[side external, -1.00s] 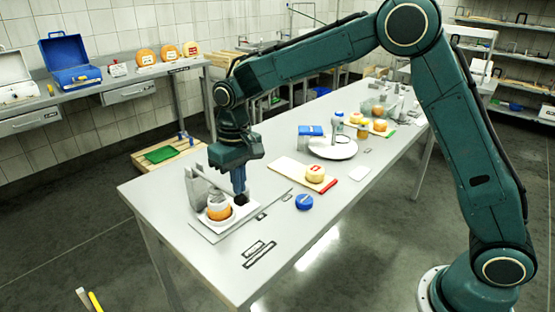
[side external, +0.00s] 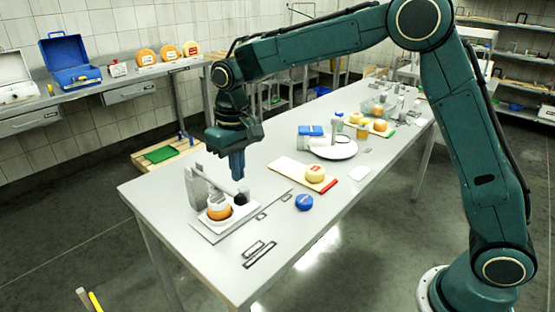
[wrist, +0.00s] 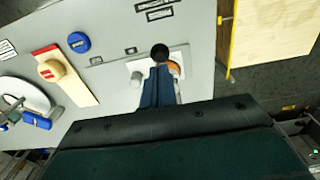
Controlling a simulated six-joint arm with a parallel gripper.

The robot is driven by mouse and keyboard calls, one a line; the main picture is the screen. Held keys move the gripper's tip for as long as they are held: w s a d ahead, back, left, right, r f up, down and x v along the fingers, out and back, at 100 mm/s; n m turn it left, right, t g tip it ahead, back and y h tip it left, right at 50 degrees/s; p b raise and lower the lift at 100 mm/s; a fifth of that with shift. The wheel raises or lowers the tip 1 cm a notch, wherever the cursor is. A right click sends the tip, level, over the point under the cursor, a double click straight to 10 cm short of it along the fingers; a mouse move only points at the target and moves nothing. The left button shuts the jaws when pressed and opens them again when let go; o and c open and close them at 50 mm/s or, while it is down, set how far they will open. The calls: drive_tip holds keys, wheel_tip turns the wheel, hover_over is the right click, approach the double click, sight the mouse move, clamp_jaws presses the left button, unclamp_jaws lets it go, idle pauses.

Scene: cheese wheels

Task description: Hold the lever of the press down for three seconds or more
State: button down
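The press (side external: 196,187) stands near the left end of the long grey table, on a white base plate (side external: 225,228). An orange cheese wheel (side external: 219,211) sits in it. Its grey lever (side external: 217,184) slopes down to the right and ends in a black knob (side external: 240,198). My gripper (side external: 238,177) points down above the knob, with a small gap between them. Its blue fingers look closed together with nothing between them. In the wrist view the knob (wrist: 159,52) shows just beyond my fingertips (wrist: 158,70), and the fingers and palm hide part of the press.
A blue round item (side external: 304,202) and a cutting board (side external: 290,168) with a pale cheese wheel (side external: 315,173) lie right of the press. A white plate (side external: 335,151) and other items stand farther back. The table front by the black-edged labels (side external: 259,252) is mostly clear.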

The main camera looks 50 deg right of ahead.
drive_tip(key=shift+r, duration=1.25)
drive_tip(key=shift+r, duration=0.1)
drive_tip(key=s+d+r+t, duration=0.1)
drive_tip(key=s+d+r, duration=0.3)
drive_tip(key=s, duration=0.3)
drive_tip(key=s+d+r+t, duration=0.2)
drive_tip(key=s+d+r, duration=0.1)
drive_tip(key=s+r, duration=0.3)
drive_tip(key=s+d+f+t, duration=0.1)
drive_tip(key=s+d+f, duration=0.1)
drive_tip(key=s, duration=0.6)
drive_tip(key=s+d+f+t, duration=0.1)
drive_tip(key=s+d+f, duration=0.1)
drive_tip(key=s, duration=0.7)
drive_tip(key=shift+f+t, duration=0.25)
drive_tip(key=shift+t, duration=0.05)
